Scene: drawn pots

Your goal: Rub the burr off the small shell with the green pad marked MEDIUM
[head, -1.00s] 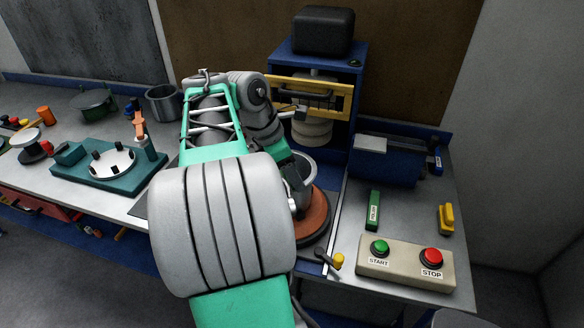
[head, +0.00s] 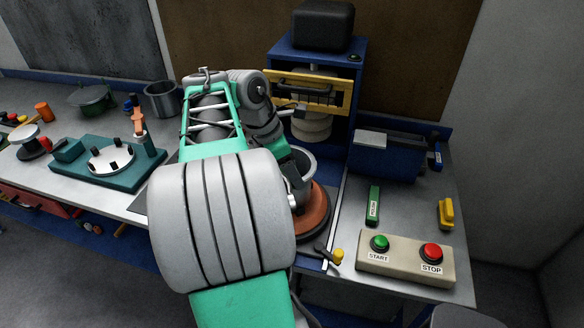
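The green pad (head: 373,205) with a white label lies on the bench at the right, behind the control box; its lettering is too small to read surely. A grey metal shell (head: 309,160) stands on a round reddish-brown disc (head: 318,212) in front of the blue machine, partly hidden by my arm. I cannot make out a burr on it. My gripper is around the shell's near side, mostly hidden behind my own arm, and its fingers do not show clearly.
The control box (head: 395,266) has a green START and a red STOP button. A yellow-handled tool (head: 445,213) lies at the right edge, and a blue pad or brush (head: 436,155) stands behind. The blue press (head: 350,75) rises behind. A teal fixture (head: 100,175) and a grey pot (head: 163,99) stand left.

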